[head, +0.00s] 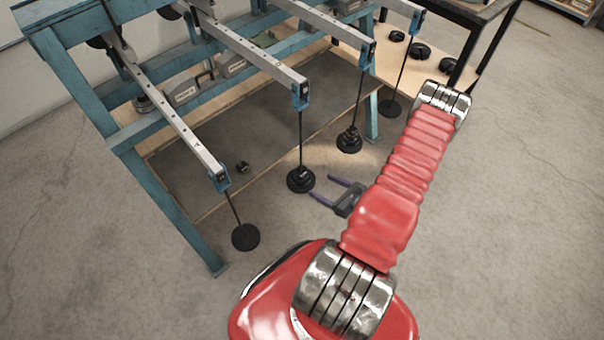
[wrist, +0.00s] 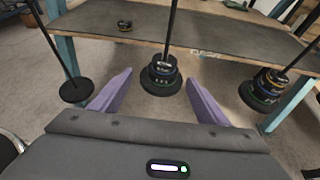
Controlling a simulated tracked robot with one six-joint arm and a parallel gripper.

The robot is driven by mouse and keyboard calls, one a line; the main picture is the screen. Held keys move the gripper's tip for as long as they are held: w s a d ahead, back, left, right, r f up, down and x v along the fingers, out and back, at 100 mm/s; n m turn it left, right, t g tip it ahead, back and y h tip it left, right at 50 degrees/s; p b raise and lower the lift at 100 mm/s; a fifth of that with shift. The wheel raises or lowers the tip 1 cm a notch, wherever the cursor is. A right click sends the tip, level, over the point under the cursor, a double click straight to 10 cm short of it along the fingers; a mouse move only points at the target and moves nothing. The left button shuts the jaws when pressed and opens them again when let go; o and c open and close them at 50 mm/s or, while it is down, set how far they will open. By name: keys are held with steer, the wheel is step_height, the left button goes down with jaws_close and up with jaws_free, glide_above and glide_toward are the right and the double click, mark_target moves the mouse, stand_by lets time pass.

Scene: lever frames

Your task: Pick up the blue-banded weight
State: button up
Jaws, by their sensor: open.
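My gripper (head: 321,187) is open and empty, its two purple fingers pointing toward the middle hanging stack of black weights (head: 300,179). In the wrist view that stack (wrist: 161,76) hangs on a thin rod, beyond and between the fingertips, apart from them. A bluish band shows on it, with a pale mark above and green below. Another stack (wrist: 264,88) hangs to the right, with yellowish, bluish and green bands. Which weight is the blue-banded one is too small to tell for sure. In the head view, the right stack (head: 349,141) is behind my gripper.
Grey levers on a teal frame (head: 210,262) carry the rods. An empty-looking black hanger plate (head: 245,237) hangs at left, another (head: 391,108) at far right. A small loose weight (head: 242,167) lies on the low board (wrist: 230,37). The floor right of my arm is clear.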

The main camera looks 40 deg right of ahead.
steer(key=shift+w+d+h, duration=0.1)
steer(key=shift+d+h, duration=0.2)
steer(key=shift+d, duration=0.15)
glide_toward(302, 172)
steer(key=shift+x, duration=2.55)
steer(key=shift+d+f, duration=0.1)
steer(key=shift+x, duration=2.55)
steer(key=c, duration=1.3)
